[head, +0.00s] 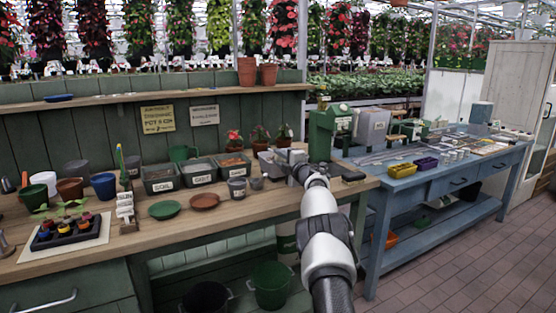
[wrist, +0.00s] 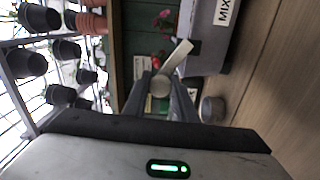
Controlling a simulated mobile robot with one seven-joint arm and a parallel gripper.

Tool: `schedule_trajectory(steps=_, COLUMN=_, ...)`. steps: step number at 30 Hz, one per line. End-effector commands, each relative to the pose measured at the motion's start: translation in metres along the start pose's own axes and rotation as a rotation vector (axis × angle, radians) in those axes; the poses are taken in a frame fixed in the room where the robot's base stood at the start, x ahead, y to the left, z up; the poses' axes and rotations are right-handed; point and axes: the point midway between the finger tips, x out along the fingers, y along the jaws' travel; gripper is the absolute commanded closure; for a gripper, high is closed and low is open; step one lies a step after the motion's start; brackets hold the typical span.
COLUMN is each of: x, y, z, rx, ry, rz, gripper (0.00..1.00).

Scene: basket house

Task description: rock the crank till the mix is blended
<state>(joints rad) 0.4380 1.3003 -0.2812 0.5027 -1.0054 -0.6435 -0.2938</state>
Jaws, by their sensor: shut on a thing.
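The mixing box is a grey bin (head: 273,161) on the wooden bench. In the wrist view its grey wall (wrist: 205,45) carries a label starting with "MIX" (wrist: 228,10). The crank shows there as a pale flat arm (wrist: 178,58) with a round knob (wrist: 160,85). My gripper (wrist: 161,92) is shut on the crank knob, beside the box wall. In the head view my gripper (head: 299,173) is at the box's right side, and my arm hides part of it. The mix inside the box cannot be seen.
A green dispenser (head: 322,132) stands close behind my gripper. A blue table (head: 405,185) adjoins on the right. The bench's front strip is mostly clear.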

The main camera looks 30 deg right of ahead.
Motion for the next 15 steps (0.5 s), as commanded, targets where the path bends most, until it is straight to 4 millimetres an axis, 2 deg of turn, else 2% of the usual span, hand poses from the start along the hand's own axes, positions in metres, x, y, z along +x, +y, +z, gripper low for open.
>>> schedule_trajectory(steps=1, x=-0.0027, y=0.0078, z=0.0080, rx=-0.008, ry=-0.016, rz=0.008, gripper=1.00)
schedule_trajectory(steps=8, x=-0.0027, y=0.0095, z=0.0078, rx=-0.008, ry=-0.015, rz=0.010, gripper=1.00)
schedule_trajectory(steps=9, x=-0.0027, y=0.0098, z=0.0078, rx=-0.008, ry=-0.015, rz=0.010, gripper=0.74)
schedule_trajectory(steps=12, x=-0.0025, y=0.0086, z=0.0072, rx=-0.006, ry=-0.014, rz=0.009, gripper=0.57)
schedule_trajectory(steps=15, x=-0.0019, y=0.0066, z=0.0054, rx=-0.004, ry=-0.011, rz=0.007, gripper=0.57)
